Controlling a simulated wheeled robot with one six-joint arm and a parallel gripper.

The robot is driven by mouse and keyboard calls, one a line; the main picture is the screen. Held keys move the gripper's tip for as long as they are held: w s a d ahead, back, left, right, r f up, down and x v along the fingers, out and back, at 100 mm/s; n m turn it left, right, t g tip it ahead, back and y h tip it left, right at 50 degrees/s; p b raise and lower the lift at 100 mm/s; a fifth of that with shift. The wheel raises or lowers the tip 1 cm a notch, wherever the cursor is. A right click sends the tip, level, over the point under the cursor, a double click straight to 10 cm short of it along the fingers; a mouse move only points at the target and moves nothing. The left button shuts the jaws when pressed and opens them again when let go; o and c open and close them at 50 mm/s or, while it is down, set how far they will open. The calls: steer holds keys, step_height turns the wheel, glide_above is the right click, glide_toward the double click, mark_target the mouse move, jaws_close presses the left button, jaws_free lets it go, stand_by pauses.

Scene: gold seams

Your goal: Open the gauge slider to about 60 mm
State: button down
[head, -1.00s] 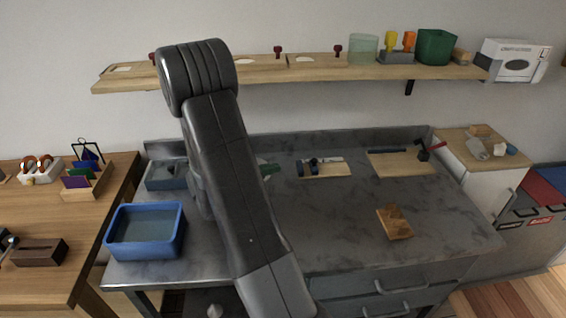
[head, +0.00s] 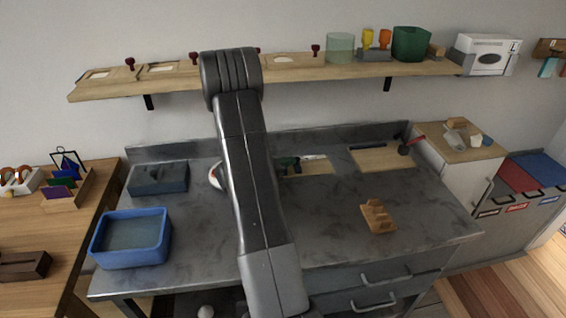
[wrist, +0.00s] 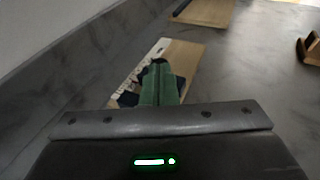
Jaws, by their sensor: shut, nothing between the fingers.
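The gauge (wrist: 150,62) lies on a small wooden board (wrist: 187,60) on the grey bench. In the wrist view its pale scale strip runs along the board's left edge. Dark parts, perhaps its jaws or slider, show on both sides of my fingers; the fingers hide the middle, so the opening cannot be read. My gripper (wrist: 160,86) has green fingers, shut and empty, in front of or over the gauge; contact cannot be told. In the head view the green fingers (head: 290,163) show just right of my arm, by the board (head: 317,167), whose left part is hidden.
A second board with a dark tool (head: 382,156) lies to the right. A brown wooden block (head: 377,216) sits near the bench front. A blue tub (head: 131,238) and a grey box (head: 158,178) stand at left. The bench middle is clear.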

mark_target(298, 168)
steer(key=shift+w+d+f+b, duration=0.1)
steer(key=shift+d+f+b, duration=0.05)
steer(key=shift+d+b, duration=0.35)
steer(key=shift+w+d+b, duration=0.2)
steer(key=shift+d+b, duration=0.35)
steer(key=shift+d, duration=0.7)
steer(key=shift+a, duration=0.1)
steer(key=shift+a+r, duration=0.15)
steer(key=shift+r, duration=0.05)
steer(key=v, duration=1.3)
steer(key=shift+s+a+b, duration=0.15)
steer(key=shift+s+b, duration=0.2)
steer(key=shift+s, duration=0.05)
steer(key=shift+w, duration=0.1)
